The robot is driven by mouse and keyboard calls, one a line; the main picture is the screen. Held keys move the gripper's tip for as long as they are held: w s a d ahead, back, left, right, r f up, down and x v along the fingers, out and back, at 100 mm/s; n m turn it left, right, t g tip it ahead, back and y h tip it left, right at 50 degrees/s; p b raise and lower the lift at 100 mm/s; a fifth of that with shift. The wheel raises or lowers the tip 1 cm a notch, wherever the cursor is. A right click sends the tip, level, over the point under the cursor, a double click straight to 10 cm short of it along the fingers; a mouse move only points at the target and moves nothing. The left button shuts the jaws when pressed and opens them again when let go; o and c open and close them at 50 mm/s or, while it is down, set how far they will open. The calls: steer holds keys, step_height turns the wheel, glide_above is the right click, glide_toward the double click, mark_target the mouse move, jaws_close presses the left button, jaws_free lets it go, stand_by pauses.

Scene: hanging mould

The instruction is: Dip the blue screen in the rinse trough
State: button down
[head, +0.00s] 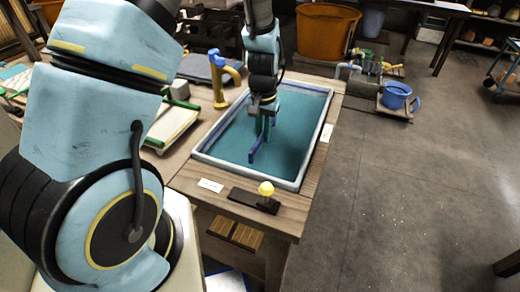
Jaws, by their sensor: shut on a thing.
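The rinse trough (315,138) is a rectangular basin with a pale grey rim, full of teal liquid, set into a wooden bench. The screen is inside the trough's outline, at or near the liquid. I cannot tell how deep it sits, and its far side is hidden.
A yellow stand (219,77) is left of the trough. A dark block with a yellow knob (266,189) sits at the bench's front. A green-edged frame (172,121) lies at the left. An orange tub (326,32) and a blue bucket (396,95) stand behind.

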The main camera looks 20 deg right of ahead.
steer(key=shift+w+d, duration=0.2)
steer(key=shift+w, duration=0.05)
steer(key=shift+s, duration=0.1)
steer(key=shift+s+a, duration=0.95)
steer(key=shift+s, duration=0.1)
steer(key=shift+w+d, duration=0.95)
steer(key=shift+w, duration=0.2)
